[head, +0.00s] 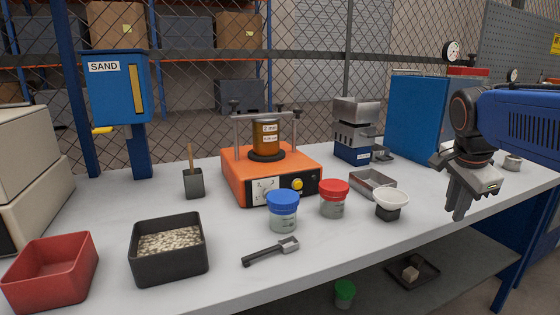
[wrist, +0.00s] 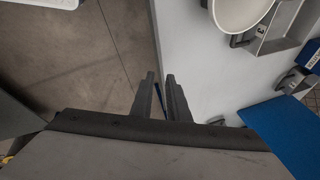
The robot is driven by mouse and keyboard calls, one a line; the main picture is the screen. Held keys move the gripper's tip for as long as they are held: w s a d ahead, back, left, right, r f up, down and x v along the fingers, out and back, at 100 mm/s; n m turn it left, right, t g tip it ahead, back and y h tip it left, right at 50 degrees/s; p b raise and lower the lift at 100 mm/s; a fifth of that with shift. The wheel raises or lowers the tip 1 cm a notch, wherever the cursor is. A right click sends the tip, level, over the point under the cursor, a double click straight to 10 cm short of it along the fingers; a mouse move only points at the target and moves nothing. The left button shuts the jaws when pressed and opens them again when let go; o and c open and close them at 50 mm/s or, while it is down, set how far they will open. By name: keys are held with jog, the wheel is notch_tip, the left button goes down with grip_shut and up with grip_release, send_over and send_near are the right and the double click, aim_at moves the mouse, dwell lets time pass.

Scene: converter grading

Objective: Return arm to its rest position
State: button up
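My blue arm (head: 525,115) reaches in from the right in the head view. My gripper (head: 457,207) points down near the table's right front edge, right of the white bowl and apart from it. The wrist view shows its two dark fingers (wrist: 162,82) with a narrow gap between them and nothing held. Below them are the table edge and the grey floor.
The white table (head: 330,246) holds an orange shaker (head: 235,186), blue-lidded jar (head: 283,211), red-lidded jar (head: 334,198), white bowl (head: 391,200), metal tray (head: 372,183) and blue box (head: 416,117). A black tray (head: 412,270) lies below. Space immediately around the gripper looks clear.

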jog(key=s+a+f+n+y, duration=0.1)
jog(key=s+a+f+n, duration=0.4)
jog(key=s+f+n, duration=0.3)
jog(key=s+a+f+n+t+y, duration=0.1)
jog(key=s+a+f+n, duration=0.5)
jog(key=s+f+n, duration=0.2)
jog(key=shift+s+a+f+n+y, duration=0.2)
jog(key=shift+s+f+n+y, duration=0.1)
jog(key=shift+s+n+y, duration=0.15)
